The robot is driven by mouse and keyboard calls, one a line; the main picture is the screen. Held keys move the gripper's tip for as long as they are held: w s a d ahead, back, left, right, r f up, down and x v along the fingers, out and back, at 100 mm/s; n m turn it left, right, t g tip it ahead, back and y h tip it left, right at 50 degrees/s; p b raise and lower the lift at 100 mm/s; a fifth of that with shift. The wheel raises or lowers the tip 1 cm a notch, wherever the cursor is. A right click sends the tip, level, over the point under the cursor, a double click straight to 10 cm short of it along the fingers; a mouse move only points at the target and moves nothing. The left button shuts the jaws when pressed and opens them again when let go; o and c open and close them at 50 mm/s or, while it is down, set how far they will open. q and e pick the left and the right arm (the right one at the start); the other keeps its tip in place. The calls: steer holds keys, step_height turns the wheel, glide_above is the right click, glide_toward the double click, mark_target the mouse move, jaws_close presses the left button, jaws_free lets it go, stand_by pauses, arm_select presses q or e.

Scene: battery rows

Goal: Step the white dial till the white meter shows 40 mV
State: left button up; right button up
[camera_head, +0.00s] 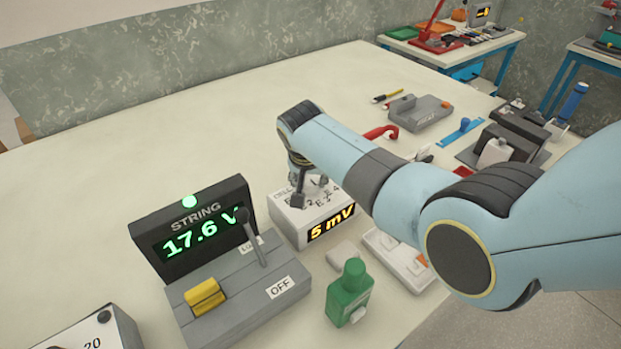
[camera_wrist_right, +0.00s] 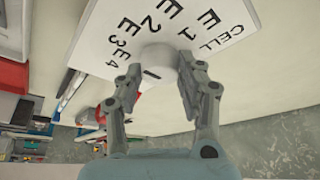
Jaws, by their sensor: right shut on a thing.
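The white meter (camera_head: 302,221) is a white box whose front display shows 5 mV in yellow digits. Its top is printed CELL, E1, E2, E3 and E4, most of which shows in the wrist view (camera_wrist_right: 118,22). The white dial (camera_wrist_right: 158,57) is a round knob on that top, with a short dark mark on its lower side in the wrist view. My right gripper (camera_head: 313,188) is over the meter's top, its two fingers shut on the dial from either side (camera_wrist_right: 157,76). In the head view the fingers mostly hide the dial. My left gripper is not in view.
A black STRING display (camera_head: 197,228) reading 17.6 V stands left of the meter, behind a grey base with an upright lever (camera_head: 254,238) and a yellow switch (camera_head: 205,297). A green bottle (camera_head: 350,290) stands in front. The table's left rear is clear.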

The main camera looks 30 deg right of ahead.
steer(key=o, duration=1.1)
steer(key=shift+o, duration=0.2)
steer(key=v, duration=1.2)
